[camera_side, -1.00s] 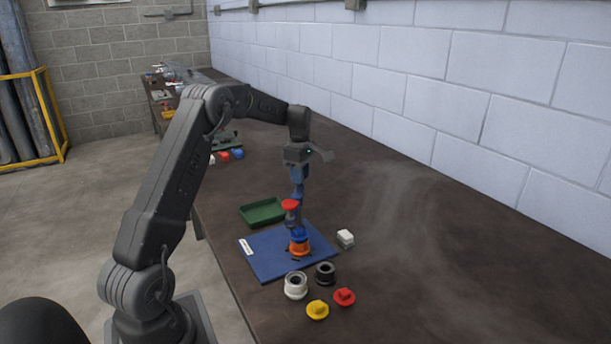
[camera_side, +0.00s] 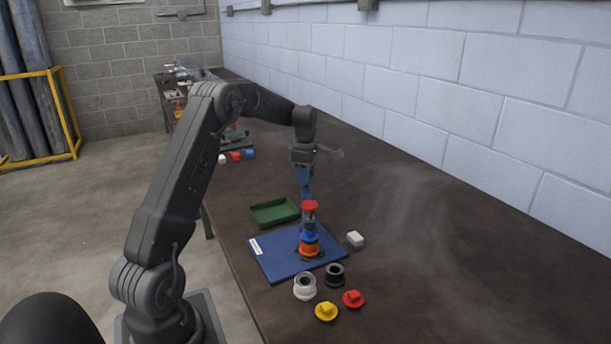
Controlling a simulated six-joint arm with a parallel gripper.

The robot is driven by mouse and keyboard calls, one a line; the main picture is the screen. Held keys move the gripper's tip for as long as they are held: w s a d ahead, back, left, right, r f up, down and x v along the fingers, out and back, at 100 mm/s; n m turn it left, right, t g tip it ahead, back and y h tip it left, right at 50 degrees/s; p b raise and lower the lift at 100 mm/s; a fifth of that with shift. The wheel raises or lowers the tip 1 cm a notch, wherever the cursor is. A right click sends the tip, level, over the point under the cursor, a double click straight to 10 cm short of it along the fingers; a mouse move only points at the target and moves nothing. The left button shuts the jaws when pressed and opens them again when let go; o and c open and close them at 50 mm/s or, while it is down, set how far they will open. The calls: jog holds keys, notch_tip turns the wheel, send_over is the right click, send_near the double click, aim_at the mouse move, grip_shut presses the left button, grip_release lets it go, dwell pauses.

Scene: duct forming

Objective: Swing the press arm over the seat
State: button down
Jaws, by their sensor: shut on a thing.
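The blue base board (camera_side: 275,265) lies on the bench with the orange seat (camera_side: 309,251) on it. A blue ring (camera_side: 309,238) sits on top of the seat. The press arm, with its red top (camera_side: 310,205) and a grey part below it, stands directly above the blue ring and orange seat in this view. Whether it touches the ring cannot be told. My gripper (camera_side: 306,195) points down with blue fingers, just behind the red top, and is shut on the press arm. The exact contact is hidden behind the red top.
A green tray (camera_side: 263,221) lies behind the board. A white block (camera_side: 355,239) is to its right. In front are a white ring (camera_side: 305,287), a black ring (camera_side: 334,274), a yellow cap (camera_side: 326,312) and a red cap (camera_side: 353,299). The bench to the right is clear.

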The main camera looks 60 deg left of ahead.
jog(key=c, duration=0.9)
grip_release()
notch_tip(320, 180, up, 14)
jog(key=shift+f, duration=0.1)
jog(key=s+d+r+m+t+y, duration=0.1)
jog(key=s+d+r+m, duration=0.25)
jog(key=d+m, duration=0.55)
jog(key=s+d+r+m+t, duration=0.2)
jog(key=s+d+r+m, duration=0.15)
jog(key=d, duration=0.95)
jog(key=s+d+f+m+t, duration=0.1)
jog(key=s+d+f+m, duration=0.2)
jog(key=s+d+m, duration=0.1)
jog(key=s+d+f+m, duration=0.2)
jog(key=s+d+m, duration=0.2)
jog(key=s, duration=0.3)
jog(key=s+d+f+m+t+h, duration=0.1)
jog(key=s+d+f+m, duration=0.2)
jog(key=s+d+m, duration=0.2)
jog(key=shift+s+f+m+t, duration=0.2)
jog(key=shift+f+m+t, duration=0.1)
jog(key=shift+m, duration=0.55)
